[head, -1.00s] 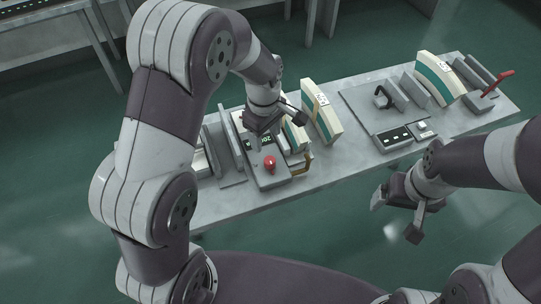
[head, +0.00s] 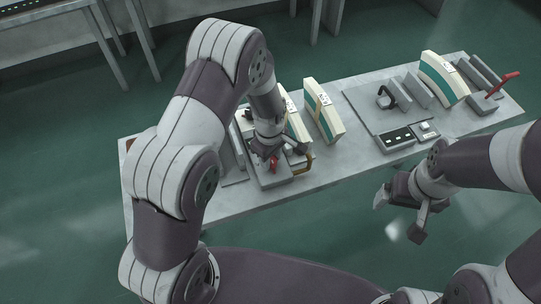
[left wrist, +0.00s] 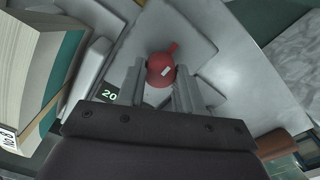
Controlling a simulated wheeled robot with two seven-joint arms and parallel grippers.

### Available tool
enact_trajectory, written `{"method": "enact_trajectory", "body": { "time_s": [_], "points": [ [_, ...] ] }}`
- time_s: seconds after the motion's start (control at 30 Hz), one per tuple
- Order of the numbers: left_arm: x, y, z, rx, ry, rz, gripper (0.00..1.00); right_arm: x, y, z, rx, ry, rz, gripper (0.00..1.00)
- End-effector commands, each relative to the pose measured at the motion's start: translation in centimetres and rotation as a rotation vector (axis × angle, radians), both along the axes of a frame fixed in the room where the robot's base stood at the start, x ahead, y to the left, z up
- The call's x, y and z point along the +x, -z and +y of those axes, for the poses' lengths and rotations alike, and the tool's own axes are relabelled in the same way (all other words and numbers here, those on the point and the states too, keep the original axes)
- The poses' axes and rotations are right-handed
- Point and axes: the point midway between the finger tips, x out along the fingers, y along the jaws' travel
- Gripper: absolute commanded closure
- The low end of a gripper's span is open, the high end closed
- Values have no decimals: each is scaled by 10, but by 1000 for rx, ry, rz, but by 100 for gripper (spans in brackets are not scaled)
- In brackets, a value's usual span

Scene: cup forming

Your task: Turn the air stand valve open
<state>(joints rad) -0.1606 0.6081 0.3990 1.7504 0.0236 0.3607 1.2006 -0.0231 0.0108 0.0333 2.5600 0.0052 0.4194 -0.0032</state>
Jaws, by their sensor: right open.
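The air stand valve is a red round knob with a short handle (head: 274,164), on a grey stand (head: 272,180) at the left part of the table. In the left wrist view the red valve (left wrist: 160,70) lies between the two fingertips of my left gripper (left wrist: 159,84), its handle pointing up and right. The fingers stand on either side of the knob; I cannot tell whether they touch it. In the head view my left gripper (head: 277,150) is right over the valve and partly hides it. My right gripper (head: 406,210) is open and empty, in front of the table.
A display reading 20 (left wrist: 109,95) is beside the valve. A tan curved handle (head: 304,165) is close to the right of the stand. A cream and green block (head: 324,112) stands further right. A red lever (head: 503,84) is at the table's far right.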

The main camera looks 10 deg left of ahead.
Motion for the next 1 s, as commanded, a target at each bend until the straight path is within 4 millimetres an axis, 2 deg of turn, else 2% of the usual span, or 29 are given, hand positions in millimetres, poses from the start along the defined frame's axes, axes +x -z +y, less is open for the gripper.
{"method": "enact_trajectory", "body": {
  "time_s": [0.27, 0.47, 1.0],
  "points": [
    [0, 0, 0, 0, 19, 1, 95, 0, -1, 0, 0, 0, 0, 10],
    [1, -1, 0, 1, 103, 0, 95, 0, -2, 0, 0, 0, 0, 10],
    [2, -1, -1, 1, 584, -2, 95, 0, -8, 0, 0, 0, 0, 10]
  ]
}}
